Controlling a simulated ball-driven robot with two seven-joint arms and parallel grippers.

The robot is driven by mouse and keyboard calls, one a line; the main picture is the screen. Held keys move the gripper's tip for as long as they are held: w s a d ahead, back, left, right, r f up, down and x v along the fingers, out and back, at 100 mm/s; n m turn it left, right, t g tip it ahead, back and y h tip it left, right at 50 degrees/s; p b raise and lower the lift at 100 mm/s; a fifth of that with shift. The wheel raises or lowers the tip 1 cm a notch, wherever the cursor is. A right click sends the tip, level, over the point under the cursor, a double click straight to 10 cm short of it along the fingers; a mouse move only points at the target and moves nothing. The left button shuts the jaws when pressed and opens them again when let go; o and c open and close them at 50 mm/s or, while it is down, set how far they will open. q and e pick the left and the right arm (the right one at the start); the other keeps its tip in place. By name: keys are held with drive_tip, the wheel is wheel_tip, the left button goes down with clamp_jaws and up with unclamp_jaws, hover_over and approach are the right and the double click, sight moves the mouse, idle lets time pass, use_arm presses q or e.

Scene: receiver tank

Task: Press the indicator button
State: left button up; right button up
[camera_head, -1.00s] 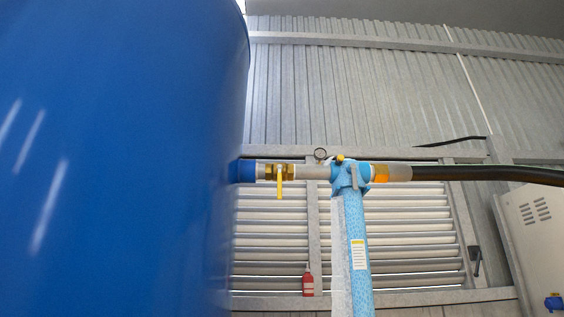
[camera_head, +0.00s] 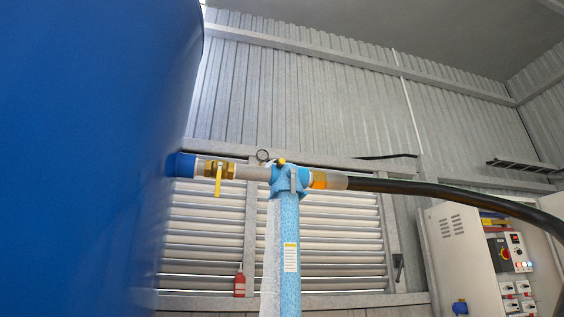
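An open grey cabinet (camera_head: 440,262) stands at the lower right. It holds a control panel with a red-and-yellow rotary switch (camera_head: 504,253), a small unit with red and dark parts (camera_head: 517,251) and several white switch modules (camera_head: 516,297). I cannot tell which part is the indicator button. Neither of my grippers shows in the head view.
A large blue tank (camera_head: 85,160) fills the left side. A pipe with a yellow-handled valve (camera_head: 219,180) runs from it to a blue post (camera_head: 290,250). A black hose (camera_head: 430,190) runs right, above the cabinet. A red bottle (camera_head: 239,284) stands by the louvred wall.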

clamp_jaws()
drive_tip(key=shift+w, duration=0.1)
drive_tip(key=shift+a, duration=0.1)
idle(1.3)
